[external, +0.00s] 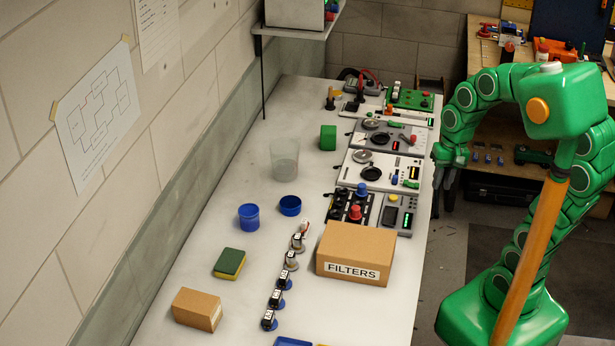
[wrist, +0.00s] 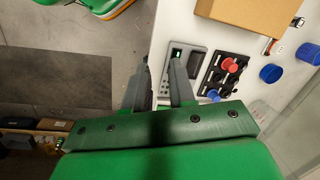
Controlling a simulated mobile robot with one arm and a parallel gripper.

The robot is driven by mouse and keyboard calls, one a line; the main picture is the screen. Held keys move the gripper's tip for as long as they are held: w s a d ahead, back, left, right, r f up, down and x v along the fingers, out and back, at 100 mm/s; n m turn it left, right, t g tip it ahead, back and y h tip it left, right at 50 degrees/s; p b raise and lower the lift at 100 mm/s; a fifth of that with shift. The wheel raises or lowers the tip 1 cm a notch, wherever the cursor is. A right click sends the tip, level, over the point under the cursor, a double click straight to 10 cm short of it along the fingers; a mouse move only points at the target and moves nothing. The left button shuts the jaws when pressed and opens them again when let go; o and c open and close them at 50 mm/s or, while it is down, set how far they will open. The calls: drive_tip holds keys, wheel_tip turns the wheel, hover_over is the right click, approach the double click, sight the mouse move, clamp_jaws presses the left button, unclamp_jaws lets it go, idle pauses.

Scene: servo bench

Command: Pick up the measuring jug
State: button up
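The measuring jug (external: 285,160) appears to be the clear, tapered vessel standing upright on the white bench, near the wall, with a greyish lower part. I cannot make out a handle or spout.
A green block (external: 328,138) stands right of the jug. A blue cup (external: 249,217) and a shallow blue container (external: 290,206) are nearer the camera. The FILTERS box (external: 357,250) and several devices (external: 372,172) line the right side. A shelf (external: 300,30) overhangs the back.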

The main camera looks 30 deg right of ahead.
drive_tip(key=w+a+f+m+t+y, duration=0.1)
drive_tip(key=w+a+m, duration=0.25)
drive_tip(key=w, duration=0.55)
drive_tip(key=w+a+m+t+y, duration=0.1)
drive_tip(key=w+a+m+t, duration=0.3)
drive_tip(key=w, duration=0.6)
drive_tip(key=w+a+f+m+g+y, duration=0.1)
drive_tip(key=w+a+m, duration=0.3)
drive_tip(key=w, duration=0.5)
drive_tip(key=w+f+m+t, duration=0.1)
drive_tip(key=w+f+m, duration=0.3)
drive_tip(key=w, duration=0.4)
drive_tip(key=w+f+m+t, duration=0.1)
drive_tip(key=w+f+m, duration=0.3)
drive_tip(key=w, duration=0.4)
drive_tip(key=w+a+f+m+t, duration=0.1)
drive_tip(key=w+f+m, duration=0.3)
drive_tip(key=w, duration=0.5)
drive_tip(key=shift+a+f+m+t, duration=0.1)
drive_tip(key=shift+f+m+t, duration=0.3)
drive_tip(key=shift+m, duration=0.65)
drive_tip(key=shift+w+a+f, duration=0.25)
drive_tip(key=shift+w+f, duration=0.15)
drive_tip(key=shift+f, duration=0.15)
